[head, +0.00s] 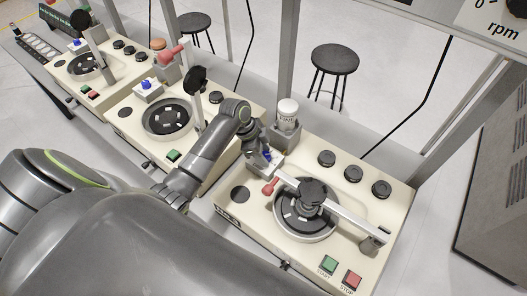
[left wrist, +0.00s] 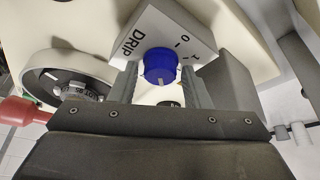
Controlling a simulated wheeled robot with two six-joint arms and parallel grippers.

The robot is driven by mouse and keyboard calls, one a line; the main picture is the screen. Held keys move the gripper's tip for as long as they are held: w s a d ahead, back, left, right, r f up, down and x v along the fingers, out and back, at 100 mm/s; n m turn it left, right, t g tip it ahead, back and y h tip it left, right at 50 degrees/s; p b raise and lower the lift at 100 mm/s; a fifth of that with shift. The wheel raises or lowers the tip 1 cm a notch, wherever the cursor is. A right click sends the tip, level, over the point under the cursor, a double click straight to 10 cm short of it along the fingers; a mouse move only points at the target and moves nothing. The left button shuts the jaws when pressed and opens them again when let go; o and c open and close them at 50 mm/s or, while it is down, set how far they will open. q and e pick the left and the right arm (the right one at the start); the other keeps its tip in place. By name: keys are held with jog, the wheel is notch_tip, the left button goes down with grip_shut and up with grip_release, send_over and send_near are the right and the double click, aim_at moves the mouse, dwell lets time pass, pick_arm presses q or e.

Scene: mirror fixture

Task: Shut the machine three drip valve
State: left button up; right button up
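The drip valve is a blue knob (left wrist: 160,66) on a white block (left wrist: 178,28) marked DRIP, with small scale marks, in the left wrist view. A pale line on the knob points toward the bottom of that view. In the head view the blue knob (head: 267,155) sits on the nearest machine (head: 245,222), behind its round dial plate. I cannot read the machine's number. My left gripper (head: 258,147) is at the knob. In the left wrist view its two fingers (left wrist: 160,88) stand apart on either side of the knob, with gaps visible. My right gripper is not in view.
On this machine a lever arm (head: 345,222) crosses the dial plate, with a red handle (head: 270,186) close to my gripper. A white canister (head: 287,111) stands behind. Green (head: 329,263) and red (head: 352,279) buttons are at the front. Similar machines stand to the left.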

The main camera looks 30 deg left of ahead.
pick_arm(q)
jog(key=c, duration=0.7)
